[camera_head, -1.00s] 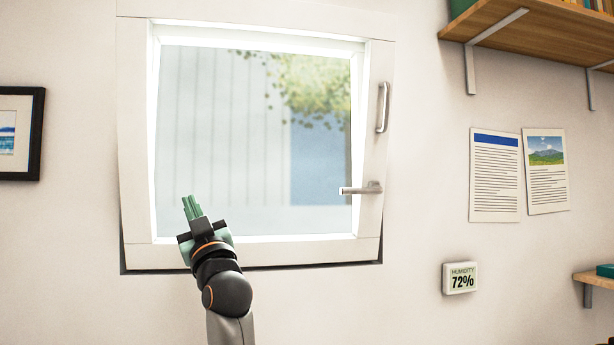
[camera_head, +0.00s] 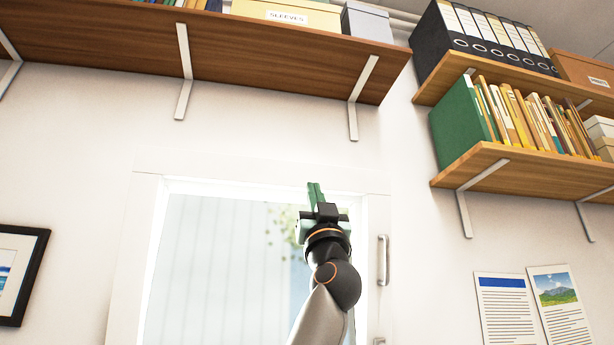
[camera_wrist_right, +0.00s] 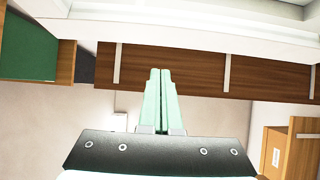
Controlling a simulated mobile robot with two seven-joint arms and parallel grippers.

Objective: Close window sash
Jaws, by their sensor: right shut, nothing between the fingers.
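The window sash (camera_head: 150,270) has a wide white frame around a bright pane and fills the lower middle of the head view. Its lower part is out of frame. A silver pull handle (camera_head: 383,260) is on its right stile. Only a sliver of the lever handle (camera_head: 379,341) shows at the bottom edge. My right gripper (camera_head: 315,192), with green fingers, is in front of the upper right of the pane, its fingertips near the top rail. The fingers (camera_wrist_right: 160,98) are together and empty in the right wrist view. My left gripper is not in view.
Wooden shelves on brackets hang above: a long one (camera_head: 270,50) over the window and two at right, the lower (camera_head: 520,175) holding books. Black binders (camera_head: 470,40) stand on the upper one. A framed print (camera_head: 20,275) hangs left, and papers (camera_head: 508,310) hang right.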

